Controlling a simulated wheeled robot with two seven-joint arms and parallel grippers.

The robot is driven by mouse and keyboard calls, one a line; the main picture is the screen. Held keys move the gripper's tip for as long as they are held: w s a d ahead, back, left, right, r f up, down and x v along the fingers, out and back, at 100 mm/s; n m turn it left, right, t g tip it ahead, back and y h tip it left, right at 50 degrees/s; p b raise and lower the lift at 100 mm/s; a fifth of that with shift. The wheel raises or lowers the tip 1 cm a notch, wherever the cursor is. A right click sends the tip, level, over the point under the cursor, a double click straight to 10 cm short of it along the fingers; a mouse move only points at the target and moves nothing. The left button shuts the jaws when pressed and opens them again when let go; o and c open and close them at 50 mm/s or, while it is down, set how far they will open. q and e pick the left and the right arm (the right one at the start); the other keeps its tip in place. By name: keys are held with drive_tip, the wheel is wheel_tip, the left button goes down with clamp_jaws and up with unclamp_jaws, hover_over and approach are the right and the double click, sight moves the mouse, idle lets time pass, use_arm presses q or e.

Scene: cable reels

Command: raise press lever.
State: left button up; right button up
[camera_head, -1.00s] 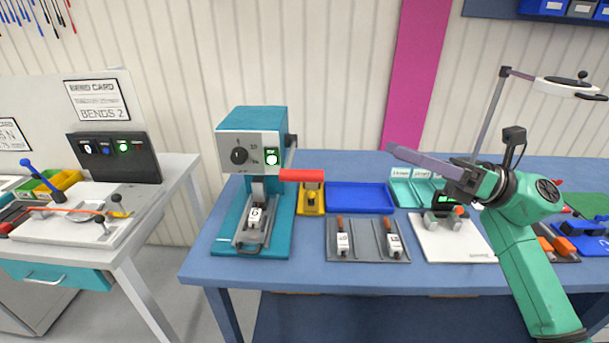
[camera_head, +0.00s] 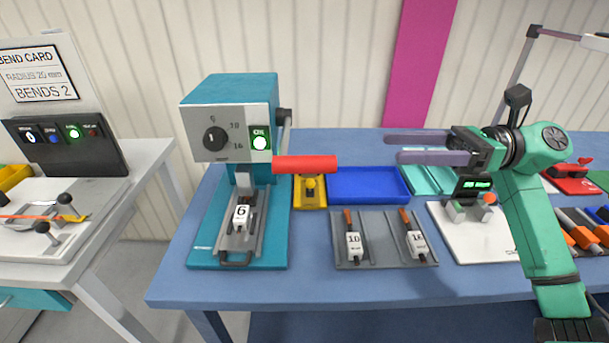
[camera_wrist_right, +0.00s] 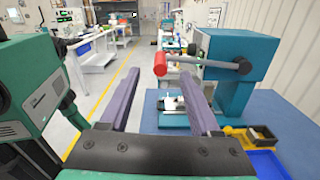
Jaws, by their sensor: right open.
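My left gripper is not in view.
A die marked 6 (camera_head: 241,217) sits in the press. A yellow holder (camera_head: 310,190) and a blue tray (camera_head: 368,185) lie beneath and beyond the handle. A grey rack (camera_head: 384,252) holds dies marked 10 and 16. A white scale board (camera_head: 466,240) is below my right arm.

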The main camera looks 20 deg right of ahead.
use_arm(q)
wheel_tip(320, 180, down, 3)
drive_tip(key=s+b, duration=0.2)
use_arm(e)
wheel_tip(320, 180, down, 3)
drive_tip(key=p, duration=0.3)
approach(286, 164)
drive_tip(key=p+x, duration=0.1)
drive_tip(key=x, duration=0.1)
drive_tip(key=p+x, duration=0.1)
drive_tip(key=x, duration=0.1)
drive_tip(key=w+p+x, duration=0.1)
drive_tip(key=p+x, duration=0.1)
drive_tip(key=shift+w+f, duration=0.1)
drive_tip(key=shift+f, duration=0.15)
drive_tip(key=shift+a+f, duration=0.1)
drive_tip(key=shift+a, duration=0.15)
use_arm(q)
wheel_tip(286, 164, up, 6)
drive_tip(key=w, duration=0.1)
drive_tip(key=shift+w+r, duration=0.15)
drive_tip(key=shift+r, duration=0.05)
use_arm(e)
clamp_jaws()
